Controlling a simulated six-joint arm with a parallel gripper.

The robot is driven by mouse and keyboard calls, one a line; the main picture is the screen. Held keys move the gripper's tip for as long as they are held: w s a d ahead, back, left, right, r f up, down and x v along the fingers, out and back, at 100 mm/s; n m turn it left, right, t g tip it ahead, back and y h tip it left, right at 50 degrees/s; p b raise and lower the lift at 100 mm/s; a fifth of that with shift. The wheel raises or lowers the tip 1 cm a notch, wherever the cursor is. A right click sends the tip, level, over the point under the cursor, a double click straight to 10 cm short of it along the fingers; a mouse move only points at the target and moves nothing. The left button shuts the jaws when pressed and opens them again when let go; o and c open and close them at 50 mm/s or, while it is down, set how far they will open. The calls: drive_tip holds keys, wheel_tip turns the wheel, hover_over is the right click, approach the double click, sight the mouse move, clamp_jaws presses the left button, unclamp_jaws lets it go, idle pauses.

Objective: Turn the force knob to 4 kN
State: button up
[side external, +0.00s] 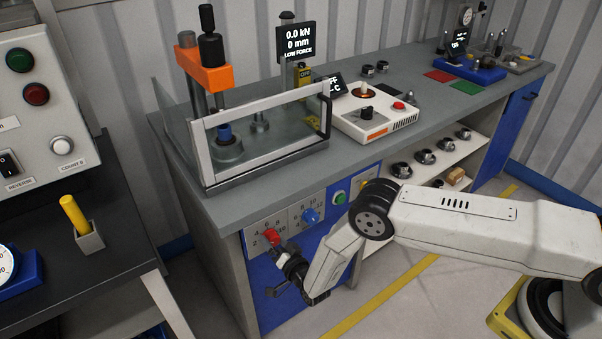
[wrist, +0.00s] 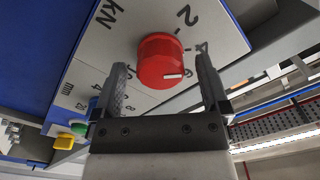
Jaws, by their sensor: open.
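The force knob is a red round knob (wrist: 160,60) on a light panel marked kN (wrist: 108,12). It also shows in the side view (side external: 271,236), on the left of the bench's front panel. A white pointer line on its face points right in the wrist view, toward the 4 and 6 marks; the exact mark is hard to tell. My gripper (wrist: 162,72) is open, with one finger on either side of the knob. Contact with the knob is not visible. In the side view my gripper (side external: 283,258) is right in front of the knob.
A blue knob (side external: 311,215) sits just right of the red one, with a green button (side external: 340,197) beyond. The display (side external: 296,41) reads 0.0 kN, 0 mm, LOW FORCE. A press with a clear guard (side external: 262,132) stands on the bench (side external: 170,135) above.

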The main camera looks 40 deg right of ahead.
drive_tip(key=s, duration=0.7)
idle(0.5)
drive_tip(key=w+d+r+n+g, duration=0.1)
drive_tip(key=d+r+n+g, duration=0.2)
drive_tip(key=r, duration=0.5)
drive_tip(key=w+d+r+n+g, duration=0.1)
drive_tip(key=w+d+r+g, duration=0.2)
drive_tip(key=r, duration=0.4)
drive_tip(key=s+d+r+n+g, duration=0.1)
drive_tip(key=s+d+r+g, duration=0.2)
drive_tip(key=s, duration=0.5)
drive_tip(key=s+d+r+n+g, duration=0.1)
drive_tip(key=s+d+r+g, duration=0.2)
drive_tip(key=s, duration=0.5)
drive_tip(key=s+d+r+n+g, duration=0.2)
drive_tip(key=s+d+r, duration=0.3)
drive_tip(key=s, duration=0.3)
drive_tip(key=shift+r+g, duration=0.15)
drive_tip(key=shift+g, duration=0.55)
